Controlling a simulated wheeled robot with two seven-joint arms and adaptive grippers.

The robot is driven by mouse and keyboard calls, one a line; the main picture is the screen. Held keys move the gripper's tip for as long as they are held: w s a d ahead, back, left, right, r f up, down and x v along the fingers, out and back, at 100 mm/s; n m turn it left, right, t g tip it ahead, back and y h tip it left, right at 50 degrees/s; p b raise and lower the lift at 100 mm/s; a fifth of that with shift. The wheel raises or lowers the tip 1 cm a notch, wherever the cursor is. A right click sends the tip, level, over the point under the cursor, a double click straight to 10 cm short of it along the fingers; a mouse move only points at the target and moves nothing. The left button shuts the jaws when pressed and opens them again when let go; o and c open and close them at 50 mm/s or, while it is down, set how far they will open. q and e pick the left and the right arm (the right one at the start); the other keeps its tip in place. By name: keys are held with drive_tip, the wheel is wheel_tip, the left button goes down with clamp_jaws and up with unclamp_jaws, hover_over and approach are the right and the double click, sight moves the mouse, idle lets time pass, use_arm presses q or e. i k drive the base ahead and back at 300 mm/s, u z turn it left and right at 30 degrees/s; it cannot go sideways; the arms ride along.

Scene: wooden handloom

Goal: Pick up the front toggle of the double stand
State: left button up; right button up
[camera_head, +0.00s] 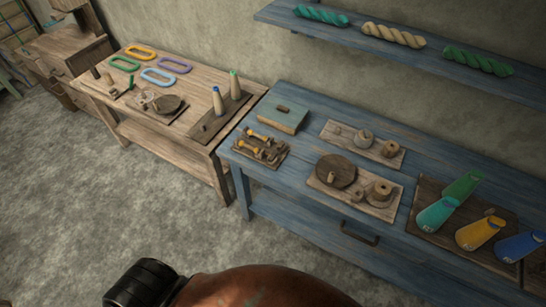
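The double stand (264,158) is a small dark wooden base at the front left corner of the blue table. Two toggles with yellow-orange ends lie across it, one behind the other. The front toggle (249,150) is the one nearer the table's front edge. The rear toggle (258,136) lies just behind it. Both look seated on the stand, though fine details are too small to tell. Neither of my grippers is in view, and nothing touches the toggles.
On the blue table (300,92), a teal box (283,115) stands behind the stand. Boards with round wooden parts (381,212) lie to the right, then several coloured scoop-like pieces (438,213). A wooden table (190,129) stands left, across a narrow gap. A shelf (345,31) hangs above.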

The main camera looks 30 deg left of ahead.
sight(271, 159)
drive_tip(key=k, duration=1.15)
drive_tip(key=u, duration=1.3)
drive_tip(key=i, duration=1.5)
drive_tip(key=z, duration=0.25)
